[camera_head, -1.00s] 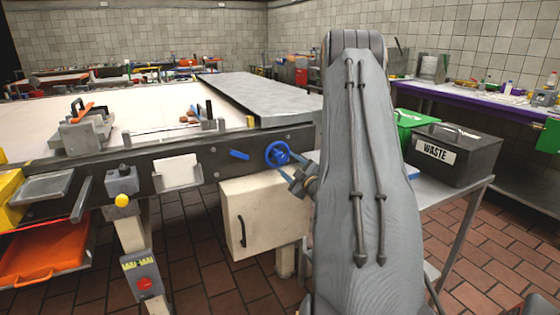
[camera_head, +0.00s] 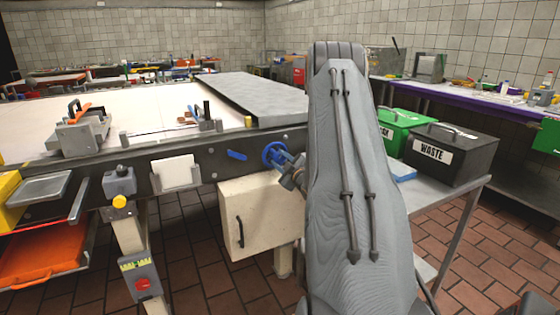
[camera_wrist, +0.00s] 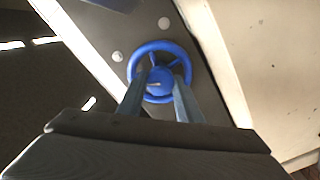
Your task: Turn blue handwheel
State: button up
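The blue handwheel (camera_head: 270,153) is mounted on the dark side rail of the conveyor table, right of centre in the head view. In the wrist view the handwheel (camera_wrist: 183,53) shows its round rim, spokes and central hub. My gripper (camera_head: 283,160) reaches the wheel from the right. In the wrist view the two fingers of my gripper (camera_wrist: 160,82) are apart, one on each side of the hub, overlapping the wheel's lower part. I cannot tell whether they touch the hub or rim.
A blue lever (camera_head: 236,155) sits on the rail left of the wheel. A cream cabinet (camera_head: 252,217) hangs below it. A black waste bin (camera_head: 452,168) and a green bin (camera_head: 398,140) stand on a side table at the right. My arm hides part of this area.

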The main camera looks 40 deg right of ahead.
dwell(0.3)
jog(key=m, duration=0.4)
jog(key=shift+p, duration=0.4)
jog(key=m, duration=0.3)
jog(key=shift+m+p, duration=0.3)
jog(key=shift+p, duration=0.1)
jog(key=m, duration=0.3)
jog(key=shift+m+p, duration=0.3)
jog(key=shift+p, duration=0.1)
jog(key=m+p, duration=0.1)
jog(key=m, duration=0.2)
jog(key=shift+m, duration=0.3)
jog(key=m, duration=0.3)
jog(key=shift+m+p, duration=0.3)
jog(key=shift+p, duration=0.05)
jog(key=m, duration=0.3)
jog(key=shift+s+f+m+p, duration=0.1)
jog(key=shift+m+p, duration=0.2)
jog(key=shift+p, duration=0.1)
jog(key=m, duration=0.3)
jog(key=shift+m+p, duration=0.3)
jog(key=shift+p, duration=0.05)
jog(key=shift+f+m+p, duration=0.1)
jog(key=shift+m+p, duration=0.25)
jog(key=shift+m, duration=1.65)
